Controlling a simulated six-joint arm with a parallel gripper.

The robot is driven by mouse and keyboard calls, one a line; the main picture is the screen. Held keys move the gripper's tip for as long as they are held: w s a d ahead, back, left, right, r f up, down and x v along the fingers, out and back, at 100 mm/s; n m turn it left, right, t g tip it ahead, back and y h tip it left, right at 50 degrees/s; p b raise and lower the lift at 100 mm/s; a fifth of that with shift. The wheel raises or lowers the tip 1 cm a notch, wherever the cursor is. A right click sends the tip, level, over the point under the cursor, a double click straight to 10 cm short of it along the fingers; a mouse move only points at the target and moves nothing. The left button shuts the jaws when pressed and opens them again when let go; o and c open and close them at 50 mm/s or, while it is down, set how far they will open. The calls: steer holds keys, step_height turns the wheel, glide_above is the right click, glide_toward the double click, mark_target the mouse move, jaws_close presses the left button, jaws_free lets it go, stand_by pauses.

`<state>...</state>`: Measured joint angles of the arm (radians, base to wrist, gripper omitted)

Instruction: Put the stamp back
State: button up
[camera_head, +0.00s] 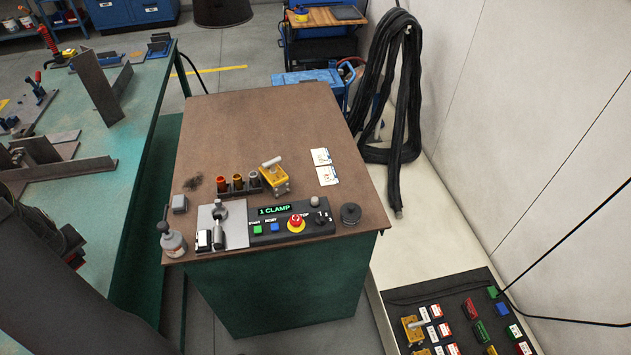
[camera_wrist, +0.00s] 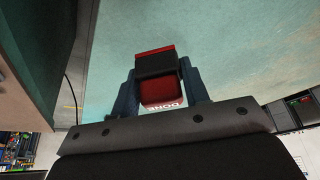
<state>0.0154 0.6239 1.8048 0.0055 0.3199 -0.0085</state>
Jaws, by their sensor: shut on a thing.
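My gripper (camera_wrist: 159,78) is shut on the stamp (camera_wrist: 160,92), a dark block with a red part. Its red face shows pale letters that look like "DONE". A blue finger shows on each side of it. The stamp hangs clear of other objects in the wrist view. In the head view my dark arm fills the lower left corner, and neither the gripper nor the stamp shows there. On the brown-topped cabinet (camera_head: 260,115) a grey plate (camera_head: 208,216) carries a small black-and-white block and an upright metal post.
A control box (camera_head: 284,225) with buttons stands beside the plate. A rack (camera_head: 240,191) of three capped cylinders, a yellow block (camera_head: 274,179), white cards (camera_head: 320,157), a bottle (camera_head: 174,245) and a black disc (camera_head: 350,214) are nearby. The cabinet's rear half is clear. A teal table (camera_head: 142,100) stands left.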

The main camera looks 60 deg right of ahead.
steer(key=s+d+r+m+h, duration=0.15)
steer(key=s+d, duration=0.25)
steer(key=d, duration=0.8)
steer(key=s+d+m+g, duration=0.1)
steer(key=s+d+m, duration=0.25)
steer(key=d, duration=0.85)
steer(key=s+d+r+m+h, duration=0.15)
steer(key=s+d, duration=0.35)
steer(key=d, duration=0.7)
steer(key=s+d+r+m+g, duration=0.1)
steer(key=s+d+m, duration=0.1)
steer(key=s+d, duration=0.65)
steer(key=s+d+r+m+h, duration=0.15)
steer(key=s+d, duration=0.25)
steer(key=s, duration=1)
steer(key=s+d+r+m+g, duration=0.1)
steer(key=s+d+m, duration=0.2)
steer(key=s+d, duration=0.6)
glide_above(321, 189)
steer(key=a, duration=0.2)
steer(key=shift+y, duration=0.25)
steer(key=f, duration=0.7)
steer(key=shift+s+d+f, duration=0.15)
steer(key=shift+s+d, duration=0.05)
steer(key=shift+s, duration=0.15)
steer(key=shift+f, duration=2)
steer(key=shift+f, duration=0.15)
steer(key=o, duration=0.8)
